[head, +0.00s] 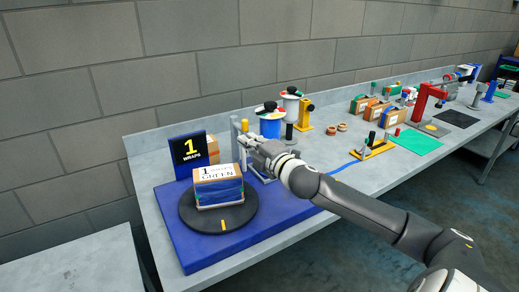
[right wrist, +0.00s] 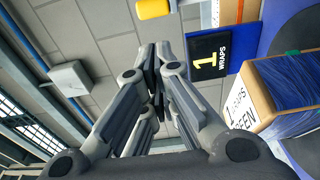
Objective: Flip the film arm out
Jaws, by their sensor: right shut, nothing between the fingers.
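My right gripper (head: 246,150) is shut and empty beside a grey upright post (head: 236,132) behind the box, close to a light metal frame; I cannot tell if they touch. The right wrist view shows its fingers (right wrist: 157,65) closed together. The film arm is hard to make out; the gripper hides part of that area. A cardboard box (head: 204,174) with blue film around its lower part sits on a black turntable (head: 206,222). The box also shows at the right of the right wrist view (right wrist: 252,97). My left gripper is not in view.
A black "1 WRAPS" sign (head: 188,149) stands behind the box on the blue base (head: 270,215). A blue spool (head: 270,127) and a white spool (head: 291,108) stand behind the gripper. A yellow-handled tool (head: 372,150) and a green mat (head: 418,142) lie farther right.

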